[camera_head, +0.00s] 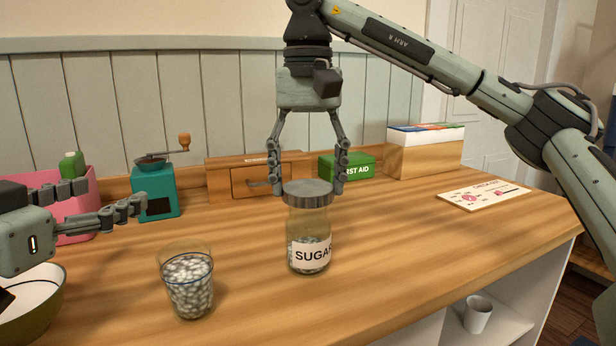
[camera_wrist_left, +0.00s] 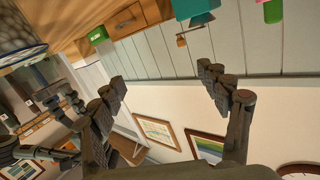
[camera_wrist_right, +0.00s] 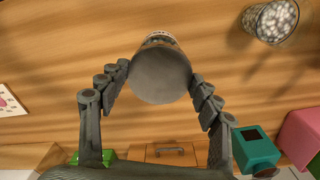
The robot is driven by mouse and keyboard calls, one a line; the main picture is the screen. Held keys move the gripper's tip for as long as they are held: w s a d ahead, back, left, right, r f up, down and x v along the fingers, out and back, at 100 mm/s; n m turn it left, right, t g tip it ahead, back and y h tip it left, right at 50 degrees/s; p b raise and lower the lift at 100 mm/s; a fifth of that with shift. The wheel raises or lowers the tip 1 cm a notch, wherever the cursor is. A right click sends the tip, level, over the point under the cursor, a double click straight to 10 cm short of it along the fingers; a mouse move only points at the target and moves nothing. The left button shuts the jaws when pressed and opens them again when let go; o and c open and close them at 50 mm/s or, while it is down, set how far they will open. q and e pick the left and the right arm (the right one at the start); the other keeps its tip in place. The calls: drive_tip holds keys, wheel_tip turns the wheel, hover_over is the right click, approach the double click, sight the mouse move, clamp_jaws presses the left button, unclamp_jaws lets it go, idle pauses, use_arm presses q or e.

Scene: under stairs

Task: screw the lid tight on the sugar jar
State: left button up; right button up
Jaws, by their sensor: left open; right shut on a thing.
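The sugar jar (camera_head: 309,238) stands upright on the wooden counter, clear glass with a "SUGAR" label and pale contents low inside. A grey metal lid (camera_head: 308,192) sits on its mouth and looks level; how tight it is cannot be told. My right gripper (camera_head: 307,190) comes from above and is shut on the lid, one finger on each side. In the right wrist view the lid (camera_wrist_right: 160,76) lies between the fingertips. My left gripper (camera_head: 138,204) is open and empty at the left, above the counter and well away from the jar. Its spread fingers show in the left wrist view (camera_wrist_left: 162,80).
A glass of white pebble-like pieces (camera_head: 188,286) stands left of the jar. A bowl (camera_head: 38,300) is at the near left. Behind are a teal grinder (camera_head: 157,190), a wooden drawer box (camera_head: 225,180), a green first aid box (camera_head: 355,166) and a file box (camera_head: 420,157).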

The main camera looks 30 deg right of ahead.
use_arm(q)
drive_tip(key=s+d+m+g+h, duration=0.25)
drive_tip(key=s+d+m, duration=0.55)
drive_tip(key=d, duration=0.4)
drive_tip(key=n+g+y, duration=0.3)
drive_tip(key=n, duration=0.2)
approach(298, 253)
drive_tip(key=shift+w+d+r+h, duration=0.15)
drive_tip(key=shift+w+d, duration=0.2)
drive_tip(key=shift+w, duration=0.2)
drive_tip(key=shift+w+d+r+h, duration=0.1)
drive_tip(key=shift+w+d, duration=0.2)
drive_tip(key=shift+w, duration=0.25)
drive_tip(key=shift+s+d+f+n+g, duration=0.1)
drive_tip(key=shift+d+f+n+g, duration=0.3)
drive_tip(key=shift+n, duration=0.2)
drive_tip(key=shift+d+f, duration=0.1)
drive_tip(key=shift+f, duration=0.1)
drive_tip(key=shift+x, duration=4.75)
drive_tip(key=shift+c, duration=0.3)
drive_tip(key=c, duration=1.7)
drive_tip(key=shift+f, duration=0.45)
